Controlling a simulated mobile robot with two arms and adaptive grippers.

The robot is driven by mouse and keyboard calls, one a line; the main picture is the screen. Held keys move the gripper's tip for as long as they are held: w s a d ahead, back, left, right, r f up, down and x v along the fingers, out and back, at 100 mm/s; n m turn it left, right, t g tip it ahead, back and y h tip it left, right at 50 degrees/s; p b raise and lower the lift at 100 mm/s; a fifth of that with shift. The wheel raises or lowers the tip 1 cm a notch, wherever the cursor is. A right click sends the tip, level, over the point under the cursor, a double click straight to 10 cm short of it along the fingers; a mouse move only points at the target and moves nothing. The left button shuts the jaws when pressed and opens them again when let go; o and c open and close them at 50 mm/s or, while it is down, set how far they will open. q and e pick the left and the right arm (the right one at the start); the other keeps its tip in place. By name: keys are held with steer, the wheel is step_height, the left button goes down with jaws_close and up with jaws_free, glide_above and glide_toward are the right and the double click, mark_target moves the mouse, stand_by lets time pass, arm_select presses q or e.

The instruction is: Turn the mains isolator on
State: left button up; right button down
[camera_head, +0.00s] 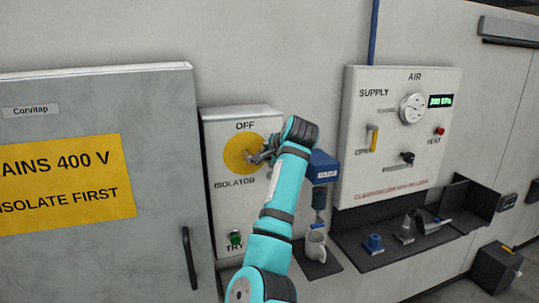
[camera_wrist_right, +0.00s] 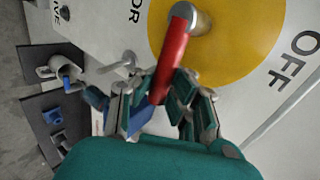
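The isolator (camera_head: 230,210) is a pale box marked OFF above a yellow disc (camera_head: 234,150). In the right wrist view, a red handle (camera_wrist_right: 176,52) on a metal hub stands out from the yellow disc (camera_wrist_right: 245,50), pointing down the picture, away from neither label squarely. My right gripper (camera_head: 262,157) is at the disc's right side and covers the handle in the head view. In the right wrist view, its fingers (camera_wrist_right: 158,100) lie on both sides of the handle's free end. Whether both pads press on it cannot be told. My left gripper is out of view.
A grey cabinet (camera_head: 170,160) with a yellow warning sign stands left. A blue box (camera_head: 322,167) and a white mug (camera_head: 315,244) are right of my right arm. The air panel (camera_head: 385,95) is further right, above a dark shelf (camera_head: 385,258) with fittings.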

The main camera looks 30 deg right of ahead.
steer(key=shift+f, duration=0.2)
steer(key=c, duration=2)
jaws_free()
steer(key=o, duration=0.7)
steer(key=shift+s+d+r, duration=0.1)
steer(key=shift+s+r, duration=0.2)
steer(key=shift+s, duration=0.1)
steer(key=shift+o, duration=0.3)
steer(key=shift+w, duration=0.1)
steer(key=v, duration=1.2)
steer(key=shift+f, duration=0.1)
